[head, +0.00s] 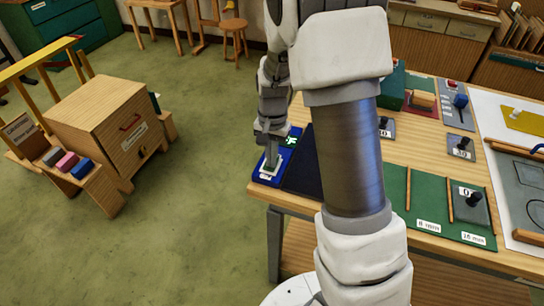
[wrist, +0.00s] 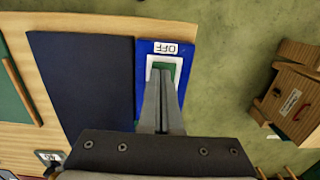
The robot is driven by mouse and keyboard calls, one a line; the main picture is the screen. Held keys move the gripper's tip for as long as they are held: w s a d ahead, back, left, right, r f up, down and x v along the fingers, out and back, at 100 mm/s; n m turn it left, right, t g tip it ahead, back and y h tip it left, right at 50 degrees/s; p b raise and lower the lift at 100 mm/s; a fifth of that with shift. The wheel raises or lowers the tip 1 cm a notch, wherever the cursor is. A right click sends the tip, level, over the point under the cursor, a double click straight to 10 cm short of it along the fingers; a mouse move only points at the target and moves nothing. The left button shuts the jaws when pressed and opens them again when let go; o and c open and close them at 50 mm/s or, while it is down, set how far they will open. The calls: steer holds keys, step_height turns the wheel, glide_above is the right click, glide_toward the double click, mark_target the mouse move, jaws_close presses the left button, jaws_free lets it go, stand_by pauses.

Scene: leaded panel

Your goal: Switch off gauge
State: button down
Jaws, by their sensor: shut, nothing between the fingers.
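The gauge is a blue plate (head: 263,178) at the table's left edge, with a lit green display (head: 291,141) at its far end in the head view. In the wrist view the blue plate (wrist: 148,110) carries an "OFF" label (wrist: 166,49) and a green switch (wrist: 171,63) in a white frame (wrist: 152,68). My gripper (head: 271,164) is shut and empty, its tips over the switch. In the wrist view the closed fingers (wrist: 164,80) cover part of the switch. Whether they touch it, I cannot tell.
A dark blue mat (wrist: 80,80) lies beside the gauge. Green mats (head: 425,205) and black-knobbed plates (head: 462,146) cover more of the table. A wooden cabinet (head: 105,125) stands on the floor at left. The floor between is clear.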

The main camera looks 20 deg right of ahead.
steer(key=shift+w+d+f, duration=0.3)
steer(key=shift+w+d, duration=0.15)
steer(key=shift+d, duration=0.2)
steer(key=shift+w+d+r+p, duration=0.2)
steer(key=shift+w+r+p, duration=0.05)
steer(key=shift+r+p, duration=0.35)
steer(key=r+p, duration=0.2)
steer(key=a+r+p, duration=0.1)
steer(key=r, duration=0.1)
steer(key=shift+s+r, duration=0.1)
steer(key=shift+s, duration=0.25)
step_height(320, 180, up, 9)
steer(key=shift+w+b, duration=0.2)
steer(key=shift+b, duration=0.1)
steer(key=shift+r, duration=0.1)
